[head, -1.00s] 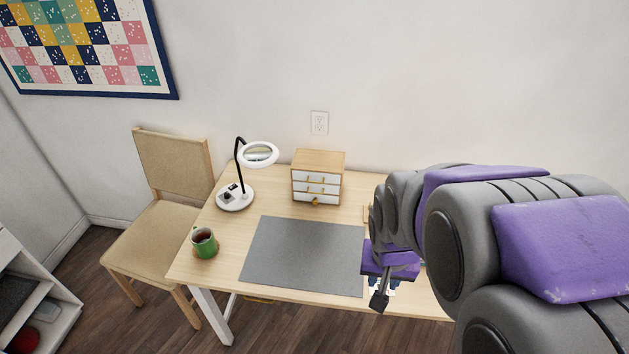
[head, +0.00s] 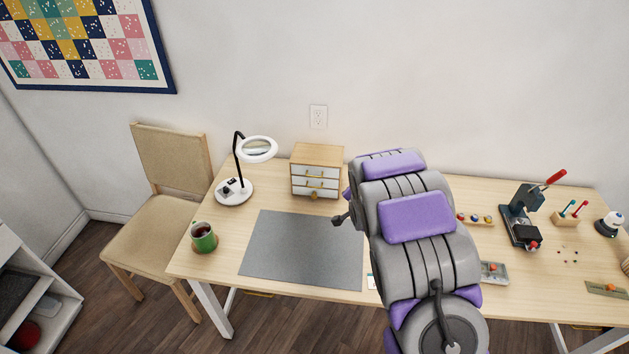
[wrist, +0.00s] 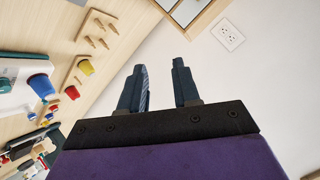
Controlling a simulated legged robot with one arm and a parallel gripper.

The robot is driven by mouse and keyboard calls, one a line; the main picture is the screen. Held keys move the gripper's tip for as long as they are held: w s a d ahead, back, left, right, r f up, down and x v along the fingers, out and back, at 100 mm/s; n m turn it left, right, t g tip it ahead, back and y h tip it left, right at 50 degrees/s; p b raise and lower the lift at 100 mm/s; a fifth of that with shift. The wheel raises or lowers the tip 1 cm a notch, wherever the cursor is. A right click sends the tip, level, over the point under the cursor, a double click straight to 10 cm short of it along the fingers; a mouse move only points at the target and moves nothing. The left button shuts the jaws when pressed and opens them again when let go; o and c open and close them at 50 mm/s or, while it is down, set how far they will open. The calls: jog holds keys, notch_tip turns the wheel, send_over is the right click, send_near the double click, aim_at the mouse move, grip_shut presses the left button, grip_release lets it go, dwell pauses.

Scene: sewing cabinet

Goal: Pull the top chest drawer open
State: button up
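The small wooden chest (head: 318,153) with stacked white-fronted drawers stands at the back of the table against the wall. Its top drawer (head: 323,173) has a brass-coloured pull and looks shut. Part of the chest also shows at the top edge of the wrist view (wrist: 187,9). My gripper (wrist: 161,66) is open, its two dark fingers apart with nothing between them. It is short of the chest and touches no drawer. In the head view my arm, right of the chest, hides most of the gripper.
A grey mat (head: 300,250) lies flat before the chest. A press (head: 520,215) and small items are at right. A wall outlet (head: 318,116) is above.

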jog(key=w+a+f+m+t+y, duration=0.2)
jog(key=w+a+f+t, duration=0.25)
jog(key=f, duration=0.35)
jog(key=m+t+y, duration=0.2)
jog(key=m+t, duration=0.2)
send_near(312, 171)
jog(key=b+x, duration=0.1)
jog(key=x, duration=0.1)
jog(key=b+x, duration=0.2)
jog(key=x, duration=0.1)
jog(key=shift+w+a+r, duration=0.1)
jog(key=shift+w+r, duration=0.05)
jog(key=shift+r, duration=0.1)
dwell(0.5)
jog(key=shift+c, duration=0.5)
grip_shut()
jog(key=shift+f, duration=0.2)
dwell(0.5)
